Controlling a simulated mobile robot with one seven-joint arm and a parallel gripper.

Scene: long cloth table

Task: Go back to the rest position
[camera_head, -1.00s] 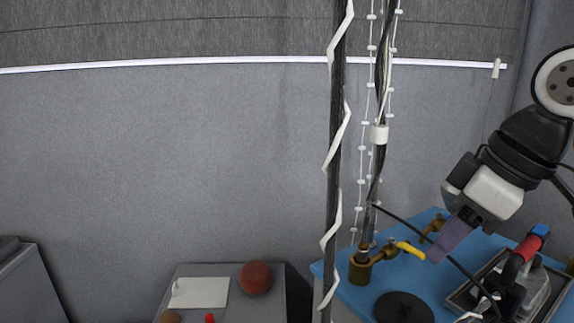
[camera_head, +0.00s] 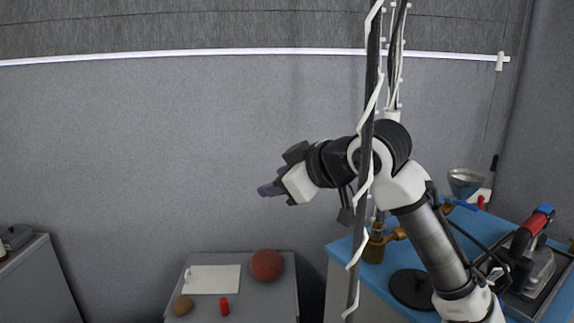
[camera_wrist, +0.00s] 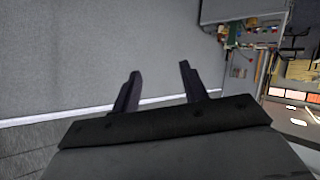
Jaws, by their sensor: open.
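My gripper (camera_head: 270,190) is in the middle of the head view, raised in front of the grey wall and pointing left. It is above and to the left of the blue-topped table, apart from everything. In the wrist view my gripper (camera_wrist: 158,88) shows two dark fingers spread apart with nothing between them. Beyond the fingers is bare grey wall.
A grey table (camera_head: 262,308) at the lower middle bears a red ball (camera_head: 267,265), a white board (camera_head: 212,279), a brown round thing (camera_head: 183,305) and a red can-like thing (camera_head: 224,307). The blue table (camera_head: 345,250) at right holds a black disc (camera_head: 411,288) and a metal bowl (camera_head: 465,183).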

